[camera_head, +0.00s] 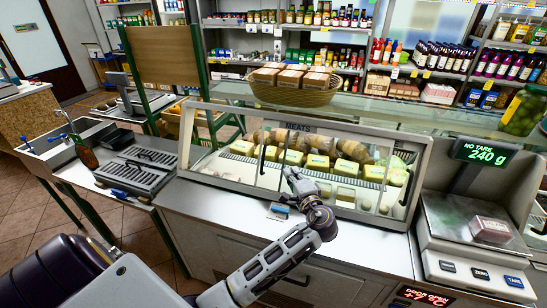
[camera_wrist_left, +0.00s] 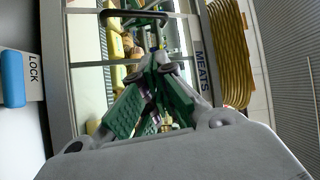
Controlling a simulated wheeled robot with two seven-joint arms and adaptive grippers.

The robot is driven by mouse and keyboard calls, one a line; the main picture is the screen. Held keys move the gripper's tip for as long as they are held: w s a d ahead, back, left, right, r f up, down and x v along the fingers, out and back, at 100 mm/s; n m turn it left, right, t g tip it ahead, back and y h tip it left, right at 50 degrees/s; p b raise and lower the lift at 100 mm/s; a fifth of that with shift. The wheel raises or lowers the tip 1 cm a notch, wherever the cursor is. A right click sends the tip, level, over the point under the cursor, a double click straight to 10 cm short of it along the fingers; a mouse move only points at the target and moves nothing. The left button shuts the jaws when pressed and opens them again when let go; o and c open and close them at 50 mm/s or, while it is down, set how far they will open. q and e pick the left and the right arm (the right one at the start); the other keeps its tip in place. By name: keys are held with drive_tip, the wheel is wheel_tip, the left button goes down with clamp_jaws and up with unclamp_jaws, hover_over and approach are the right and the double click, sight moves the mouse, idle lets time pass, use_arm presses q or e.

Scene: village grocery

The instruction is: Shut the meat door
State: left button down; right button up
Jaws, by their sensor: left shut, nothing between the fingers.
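The meat case (camera_head: 297,127), labelled MEATS, has a glazed sloping front with sausages and yellow-labelled packs behind it. Dark upright handles show on the front: one left of centre (camera_head: 262,163), one close beside it, and one at the right (camera_head: 406,190). A red display (camera_head: 424,296) below reads DOOR OPEN and +7°C. My left gripper (camera_head: 289,174) is shut and empty in front of the middle of the glazing, near the second handle. In the wrist view its green fingers (camera_wrist_left: 155,62) meet just below a dark handle (camera_wrist_left: 133,14). Contact is unclear. My right gripper is out of view.
A blue LOCK tab (camera_wrist_left: 12,78) sits on the sill before the case. A wicker basket (camera_head: 292,93) stands on top. A scale (camera_head: 470,233) with a pack is at the right. A sink (camera_head: 75,145) and dark tray (camera_head: 139,171) are at the left.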

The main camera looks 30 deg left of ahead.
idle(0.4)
use_arm(q)
drive_tip(key=s+a+p+x, duration=0.1)
drive_tip(key=s+p+x, duration=0.1)
drive_tip(key=x, duration=1)
drive_tip(key=shift+w+a+p, duration=0.25)
drive_tip(key=shift+a+p, duration=0.35)
drive_tip(key=shift+a, duration=0.05)
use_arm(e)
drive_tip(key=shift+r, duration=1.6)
use_arm(q)
drive_tip(key=shift+f, duration=0.1)
drive_tip(key=shift+a, duration=0.1)
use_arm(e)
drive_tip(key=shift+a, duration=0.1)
